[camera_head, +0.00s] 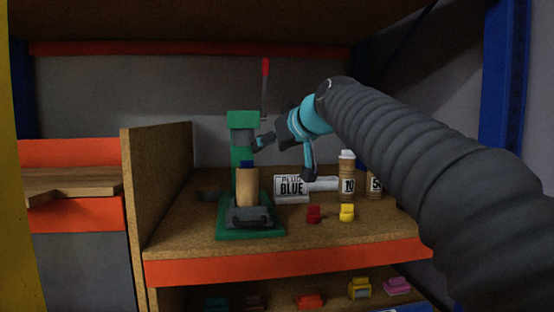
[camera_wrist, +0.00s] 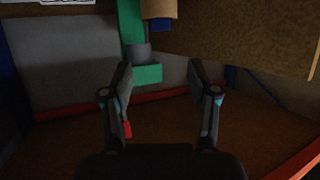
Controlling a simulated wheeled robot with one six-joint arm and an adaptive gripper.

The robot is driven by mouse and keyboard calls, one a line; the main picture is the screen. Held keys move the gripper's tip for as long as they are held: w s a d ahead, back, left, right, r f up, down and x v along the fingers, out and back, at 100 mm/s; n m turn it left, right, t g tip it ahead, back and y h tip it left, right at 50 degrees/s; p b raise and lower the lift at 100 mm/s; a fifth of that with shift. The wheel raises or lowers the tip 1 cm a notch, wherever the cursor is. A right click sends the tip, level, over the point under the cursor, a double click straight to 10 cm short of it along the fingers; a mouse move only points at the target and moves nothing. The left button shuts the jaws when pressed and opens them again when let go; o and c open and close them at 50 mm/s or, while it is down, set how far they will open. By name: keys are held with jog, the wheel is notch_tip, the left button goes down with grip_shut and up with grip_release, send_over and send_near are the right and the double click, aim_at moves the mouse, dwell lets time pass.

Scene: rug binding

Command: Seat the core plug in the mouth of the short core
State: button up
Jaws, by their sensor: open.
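The short core (camera_head: 247,190) is a tan tube standing upright on the green press (camera_head: 226,232), under its dark ram (camera_head: 242,137). The blue core plug (camera_head: 246,163) is at the core's top mouth and sticks up above the rim. How deep it sits I cannot tell. In the wrist view, which looks upside down, the blue plug (camera_wrist: 160,24) shows at the end of the core (camera_wrist: 158,8). My gripper (camera_head: 282,158) is open and empty, to the right of the press head and apart from the plug.
A "PLUG BLUE" sign (camera_head: 289,186) stands behind the press base. A red plug (camera_head: 314,214) and a yellow plug (camera_head: 347,212) lie at right, near labelled tubes (camera_head: 347,180). The red-tipped lever (camera_head: 265,70) rises above the press. A board wall (camera_head: 158,190) bounds the left.

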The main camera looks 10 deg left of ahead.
jog(key=shift+s+d, duration=0.1)
jog(key=shift+s, duration=0.05)
jog(key=s+d+f+m+g+h, duration=0.1)
jog(key=s+d+f+m+h, duration=0.1)
jog(key=s+d+f, duration=0.6)
jog(key=s+d+f+m+g+h, duration=0.2)
jog(key=s+d+f+m+h, duration=0.1)
jog(key=s+d+f, duration=0.6)
jog(key=s+d+f+m+g+h, duration=0.1)
jog(key=s+d+f+m+h, duration=0.2)
jog(key=s+d+f, duration=0.6)
jog(key=s+f, duration=0.6)
jog(key=f, duration=0.5)
jog(key=shift+s+d+f+g+h, duration=0.2)
jog(key=shift+s+f+g+h, duration=0.15)
jog(key=shift+f+g+h, duration=0.05)
notch_tip(320, 180, up, 3)
jog(key=p, duration=0.2)
jog(key=shift+f+p, duration=0.2)
jog(key=shift+p, duration=0.1)
jog(key=shift+c, duration=0.2)
